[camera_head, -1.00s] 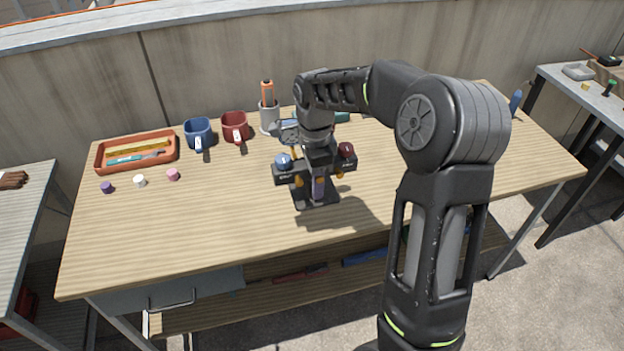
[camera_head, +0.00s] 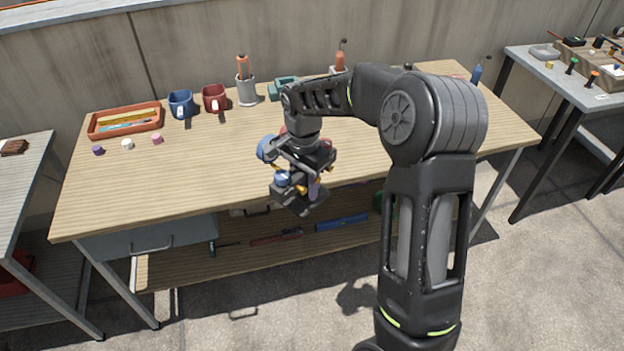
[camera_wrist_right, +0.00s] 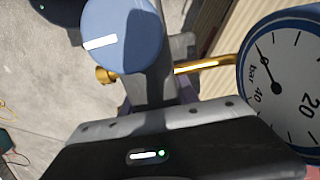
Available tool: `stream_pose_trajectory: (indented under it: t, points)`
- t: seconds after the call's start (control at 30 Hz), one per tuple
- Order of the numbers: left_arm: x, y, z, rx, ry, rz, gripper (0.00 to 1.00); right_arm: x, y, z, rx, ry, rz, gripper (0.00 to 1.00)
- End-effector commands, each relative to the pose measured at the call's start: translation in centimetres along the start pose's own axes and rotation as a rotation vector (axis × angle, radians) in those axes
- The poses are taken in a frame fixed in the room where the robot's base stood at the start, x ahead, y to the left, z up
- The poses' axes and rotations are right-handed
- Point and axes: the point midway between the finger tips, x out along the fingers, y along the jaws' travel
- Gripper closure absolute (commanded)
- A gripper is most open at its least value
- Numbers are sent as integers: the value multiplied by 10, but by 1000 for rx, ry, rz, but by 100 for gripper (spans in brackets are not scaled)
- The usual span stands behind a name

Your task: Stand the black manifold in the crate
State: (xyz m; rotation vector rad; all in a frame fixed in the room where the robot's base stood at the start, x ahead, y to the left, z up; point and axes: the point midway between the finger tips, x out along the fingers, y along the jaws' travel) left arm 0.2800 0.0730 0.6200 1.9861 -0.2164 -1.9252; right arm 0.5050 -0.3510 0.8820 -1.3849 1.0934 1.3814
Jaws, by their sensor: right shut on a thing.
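The black manifold (camera_head: 299,203) is in my right gripper (camera_head: 304,165) in the head view, held tilted above the table's front edge. Its dark base plate hangs below the gripper, and blue and red parts show around the gripper. The right wrist view shows a blue knob (camera_wrist_right: 120,38), a white dial gauge (camera_wrist_right: 286,82) and a brass pipe (camera_wrist_right: 205,67) of the manifold close up. The fingertips are hidden there. A tan open box (camera_head: 575,53) with things in it stands on the right table; I cannot tell whether it is the crate. My left gripper is not in view.
Another table (camera_head: 22,180) stands at left. Concrete floor lies in front.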

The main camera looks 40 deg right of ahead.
Motion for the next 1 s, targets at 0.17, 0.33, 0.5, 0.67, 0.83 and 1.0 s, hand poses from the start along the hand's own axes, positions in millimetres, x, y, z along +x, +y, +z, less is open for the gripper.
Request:
stream_pose_trajectory:
  t: [0.17, 0.33, 0.5, 0.67, 0.83, 1.0]
  points:
    - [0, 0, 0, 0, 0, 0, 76, 18, -10, 16, -248, 3, 1, 100]
    - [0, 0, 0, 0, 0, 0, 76, 44, -20, 41, -551, 4, 4, 100]
    - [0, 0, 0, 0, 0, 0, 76, 80, -26, 82, -916, 4, 5, 100]
    - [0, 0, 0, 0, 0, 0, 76, 107, -26, 119, -1158, 2, -1, 100]
    - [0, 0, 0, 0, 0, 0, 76, 124, -22, 144, -1293, 0, -6, 100]
    - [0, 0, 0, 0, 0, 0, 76, 130, -20, 153, -1337, 0, -9, 100]
